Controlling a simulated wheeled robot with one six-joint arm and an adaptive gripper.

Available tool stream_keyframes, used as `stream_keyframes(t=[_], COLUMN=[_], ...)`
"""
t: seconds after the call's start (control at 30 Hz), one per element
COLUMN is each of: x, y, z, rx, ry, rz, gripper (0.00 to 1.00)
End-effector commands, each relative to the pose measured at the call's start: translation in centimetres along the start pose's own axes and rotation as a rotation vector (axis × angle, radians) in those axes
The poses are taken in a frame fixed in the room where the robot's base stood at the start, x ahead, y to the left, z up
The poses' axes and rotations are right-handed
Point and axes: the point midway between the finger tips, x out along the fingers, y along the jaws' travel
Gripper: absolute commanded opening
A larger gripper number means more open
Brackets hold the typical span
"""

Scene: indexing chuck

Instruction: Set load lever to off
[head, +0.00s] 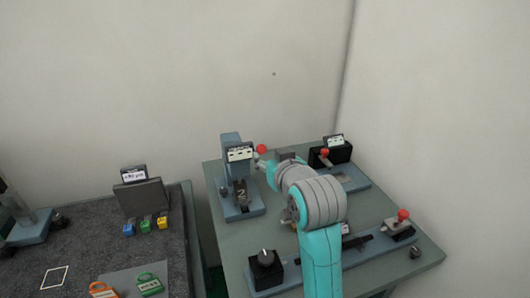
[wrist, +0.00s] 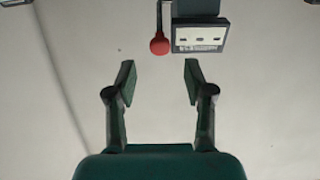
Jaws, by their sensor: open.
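A lever with a red ball knob (head: 261,149) stands at the right side of the blue-grey upright device (head: 231,143) at the back left of the table. The red knob (wrist: 159,46) also shows in the wrist view, beside a white marked plate (wrist: 199,38); its writing is too small to read. My gripper (wrist: 160,82) is open and empty. In the wrist view the knob appears beyond the fingertips, roughly centred between them, with no contact visible. In the head view my arm hides most of the gripper. I cannot tell which lever is the load lever.
Another red-knobbed lever (head: 324,152) stands by a black box at the back right. A third red knob (head: 403,214) is at the front right. A dark bench (head: 90,245) with small coloured pieces lies left.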

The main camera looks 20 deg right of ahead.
Motion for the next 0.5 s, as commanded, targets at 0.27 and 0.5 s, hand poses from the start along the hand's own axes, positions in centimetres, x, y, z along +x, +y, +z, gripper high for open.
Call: stream_keyframes(t=[0.27,0.5], x=[-5.0,-6.6], y=[0.0,0.0], z=[0.0,0.1], rx=[0.000,0.000], ry=[0.002,-0.001], rz=[0.000,0.000], gripper=[0.53,0.53])
